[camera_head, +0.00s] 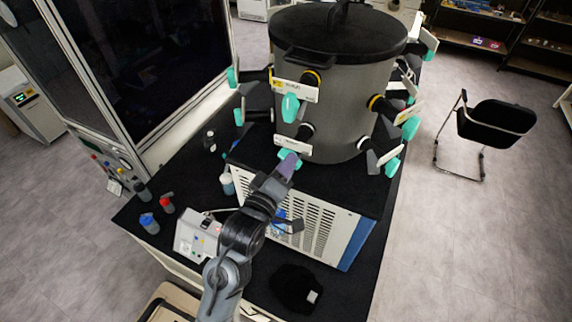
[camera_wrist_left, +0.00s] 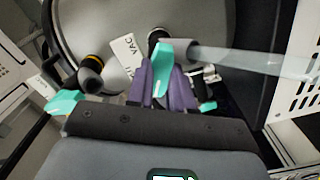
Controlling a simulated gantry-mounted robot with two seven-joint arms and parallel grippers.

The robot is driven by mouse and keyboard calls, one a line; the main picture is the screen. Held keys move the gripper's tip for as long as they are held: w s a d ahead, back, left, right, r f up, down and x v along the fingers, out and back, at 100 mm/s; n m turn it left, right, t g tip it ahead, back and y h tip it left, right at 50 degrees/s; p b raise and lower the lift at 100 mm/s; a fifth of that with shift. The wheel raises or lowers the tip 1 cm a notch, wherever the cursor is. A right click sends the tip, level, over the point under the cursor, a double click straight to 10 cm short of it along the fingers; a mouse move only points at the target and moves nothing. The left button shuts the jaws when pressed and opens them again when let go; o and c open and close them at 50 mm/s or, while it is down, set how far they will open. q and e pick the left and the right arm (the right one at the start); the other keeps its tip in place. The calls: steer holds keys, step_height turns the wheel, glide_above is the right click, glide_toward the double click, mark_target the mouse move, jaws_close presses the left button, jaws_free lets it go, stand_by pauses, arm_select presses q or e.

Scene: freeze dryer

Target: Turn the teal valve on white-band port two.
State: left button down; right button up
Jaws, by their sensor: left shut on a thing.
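The grey drum (camera_head: 345,95) of the freeze dryer carries several ports with teal valves. My left gripper (camera_head: 287,163) is at the low front port, with its purple fingers shut on that port's teal valve (camera_head: 294,146). In the left wrist view, the purple fingers (camera_wrist_left: 164,92) stand on both sides of the teal valve (camera_wrist_left: 163,68), and its port (camera_wrist_left: 157,36) is just above. The port's band is too small to read clearly, and no number can be read. My right gripper is not in view.
A yellow-band port with a teal valve (camera_head: 290,107) sits above the held one. Other teal valves (camera_head: 411,127) and (camera_head: 392,167) stick out at the right. A vented white and blue unit (camera_head: 318,228) stands below. Small bottles (camera_head: 149,223) stand at the left.

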arm_select(q)
steer(key=shift+m, duration=0.3)
steer(key=m, duration=0.8)
steer(key=shift+a+m, duration=0.15)
steer(key=shift+m, duration=0.25)
steer(key=m, duration=0.3)
steer(key=shift+f+m, duration=0.1)
steer(key=shift+m, duration=0.2)
steer(key=m, duration=0.5)
steer(key=shift+w+a+b, duration=0.1)
steer(key=shift+b, duration=0.2)
steer(key=m+b, duration=0.1)
steer(key=m, duration=0.3)
steer(key=shift+m, duration=1)
